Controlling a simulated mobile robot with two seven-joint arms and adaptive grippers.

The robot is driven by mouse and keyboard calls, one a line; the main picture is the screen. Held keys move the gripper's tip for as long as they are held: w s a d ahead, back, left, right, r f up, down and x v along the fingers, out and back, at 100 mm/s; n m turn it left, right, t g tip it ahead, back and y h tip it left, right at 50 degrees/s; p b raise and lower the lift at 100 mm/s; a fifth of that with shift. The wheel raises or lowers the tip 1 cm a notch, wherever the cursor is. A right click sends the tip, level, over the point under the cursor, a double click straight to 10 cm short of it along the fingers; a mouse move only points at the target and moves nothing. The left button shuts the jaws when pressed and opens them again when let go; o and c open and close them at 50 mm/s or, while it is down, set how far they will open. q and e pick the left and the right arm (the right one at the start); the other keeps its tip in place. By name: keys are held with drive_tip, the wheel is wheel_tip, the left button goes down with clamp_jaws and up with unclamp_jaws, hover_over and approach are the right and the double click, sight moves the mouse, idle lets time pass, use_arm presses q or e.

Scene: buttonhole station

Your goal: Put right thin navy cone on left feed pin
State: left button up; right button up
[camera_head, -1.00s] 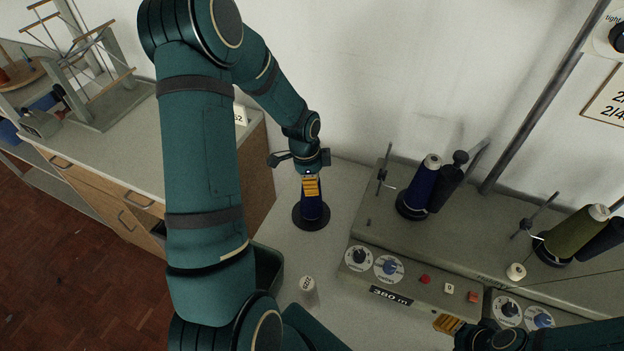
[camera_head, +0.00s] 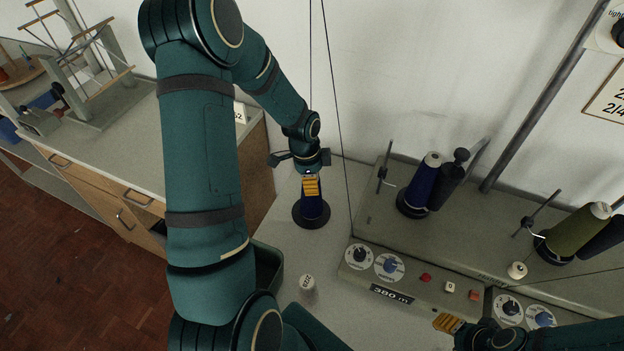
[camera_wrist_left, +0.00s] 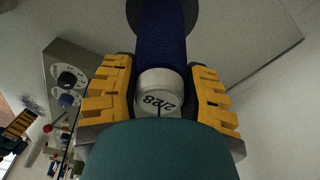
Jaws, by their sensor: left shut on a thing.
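A navy cone (camera_head: 312,208) with a pale top marked 2/28 stands upright on a round dark base on the table, below my left arm. My left gripper (camera_head: 311,186) is shut on its upper end. The left wrist view shows the cone (camera_wrist_left: 162,40) between the yellow finger pads (camera_wrist_left: 158,98). Another navy cone (camera_head: 422,183) with a white top stands tilted on the grey machine, beside a dark post-like piece. I cannot tell which part is the left feed pin. My right gripper (camera_head: 448,323) is partly seen at the lower right; its opening is unclear.
The grey machine (camera_head: 385,225) has dials, buttons and a 380 m label. An olive cone (camera_head: 578,232) leans at its right. A small white cone-like piece (camera_head: 307,284) stands at the front, beside a green bin (camera_head: 268,268). A wooden cabinet (camera_head: 120,200) is at the left.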

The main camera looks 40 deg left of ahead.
use_arm(q)
drive_tip(key=shift+f, duration=0.15)
drive_tip(key=o, duration=1.3)
drive_tip(key=shift+c, duration=0.2)
drive_tip(key=r, duration=0.8)
drive_tip(key=s+a+r, duration=0.1)
drive_tip(key=r, duration=0.3)
